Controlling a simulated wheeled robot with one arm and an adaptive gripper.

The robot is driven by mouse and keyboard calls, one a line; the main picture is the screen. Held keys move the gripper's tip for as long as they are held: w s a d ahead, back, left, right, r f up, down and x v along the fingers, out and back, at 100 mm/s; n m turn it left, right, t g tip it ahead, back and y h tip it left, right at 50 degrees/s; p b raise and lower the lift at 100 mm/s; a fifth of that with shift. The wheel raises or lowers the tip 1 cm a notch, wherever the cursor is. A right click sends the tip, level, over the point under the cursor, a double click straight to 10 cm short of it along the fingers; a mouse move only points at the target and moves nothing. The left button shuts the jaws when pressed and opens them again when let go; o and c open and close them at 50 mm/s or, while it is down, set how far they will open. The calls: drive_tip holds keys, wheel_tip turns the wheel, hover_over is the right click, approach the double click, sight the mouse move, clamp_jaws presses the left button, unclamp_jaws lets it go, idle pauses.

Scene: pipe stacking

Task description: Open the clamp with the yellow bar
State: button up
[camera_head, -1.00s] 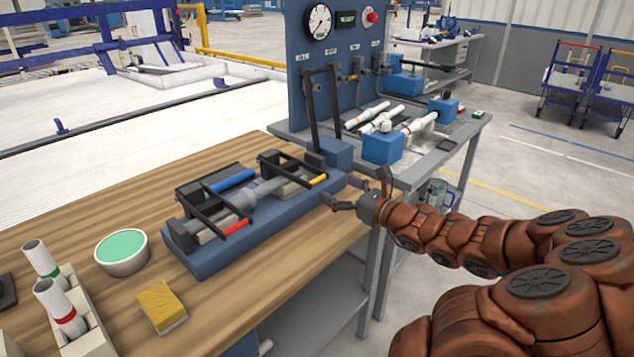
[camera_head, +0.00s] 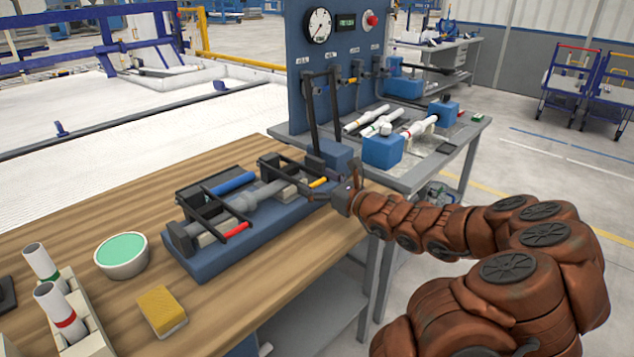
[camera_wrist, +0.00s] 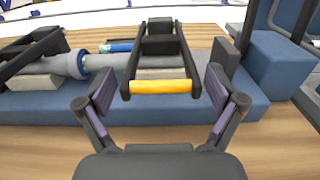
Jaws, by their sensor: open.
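The clamp (camera_wrist: 160,45) is a black frame with a yellow bar (camera_wrist: 161,87) across its near end. It sits on the blue fixture base (camera_wrist: 40,107), and the yellow bar also shows in the head view (camera_head: 318,183). My gripper (camera_wrist: 160,92) is open in the wrist view, one finger on each side of the yellow bar, with gaps left and right. In the head view my gripper (camera_head: 335,193) is at the right end of the fixture, close to the bar. Whether the fingers touch the bar cannot be told.
A second clamp with a red bar (camera_head: 237,229) and a grey pipe (camera_head: 258,196) are on the same fixture. A green-topped bowl (camera_head: 122,255), a yellow sponge (camera_head: 161,311) and a pipe rack (camera_head: 87,335) stand at left. A blue gauge panel (camera_head: 345,70) rises behind.

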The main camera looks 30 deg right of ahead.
drive_tip(key=c, duration=1.5)
drive_tip(key=shift+r, duration=0.15)
